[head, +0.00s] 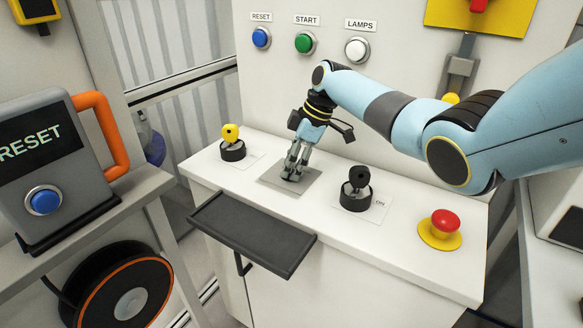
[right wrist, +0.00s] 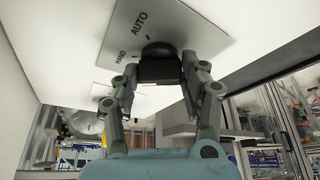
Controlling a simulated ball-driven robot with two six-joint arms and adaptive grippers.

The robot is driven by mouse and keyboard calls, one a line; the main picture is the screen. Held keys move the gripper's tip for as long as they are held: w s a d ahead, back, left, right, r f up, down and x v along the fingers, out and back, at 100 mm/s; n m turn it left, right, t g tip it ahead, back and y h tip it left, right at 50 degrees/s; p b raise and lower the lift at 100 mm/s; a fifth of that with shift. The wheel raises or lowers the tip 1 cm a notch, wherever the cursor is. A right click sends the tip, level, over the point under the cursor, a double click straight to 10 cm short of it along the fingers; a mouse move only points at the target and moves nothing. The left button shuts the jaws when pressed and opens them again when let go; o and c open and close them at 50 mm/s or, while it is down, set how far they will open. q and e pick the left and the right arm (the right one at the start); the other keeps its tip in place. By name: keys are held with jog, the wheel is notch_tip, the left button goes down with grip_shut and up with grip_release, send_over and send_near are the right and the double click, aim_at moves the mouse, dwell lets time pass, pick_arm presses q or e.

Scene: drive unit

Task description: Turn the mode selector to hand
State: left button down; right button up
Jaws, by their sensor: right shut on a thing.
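The mode selector is a black knob (right wrist: 160,66) on a light plate (right wrist: 190,22) marked HAND and AUTO in the right wrist view. In the head view the plate (head: 308,183) is a grey square on the white console top, and my gripper hides the knob. My right gripper (head: 292,176) points down onto it. In the right wrist view its two fingers (right wrist: 161,75) are on either side of the knob, shut on it. I cannot tell which word the knob points to. My left gripper is not in view.
A yellow key switch (head: 231,140) stands left of the plate. A black switch (head: 357,190) marked ON and a red emergency button (head: 443,222) stand to its right. A dark tray (head: 250,235) juts from the console's front. RESET, START and LAMPS buttons (head: 304,43) are on the back panel.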

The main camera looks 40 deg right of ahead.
dwell(0.3)
jog(key=o, duration=1.2)
jog(key=shift+c, duration=0.2)
jog(key=shift+d+r, duration=0.1)
jog(key=v, duration=1.1)
jog(key=shift+r, duration=0.35)
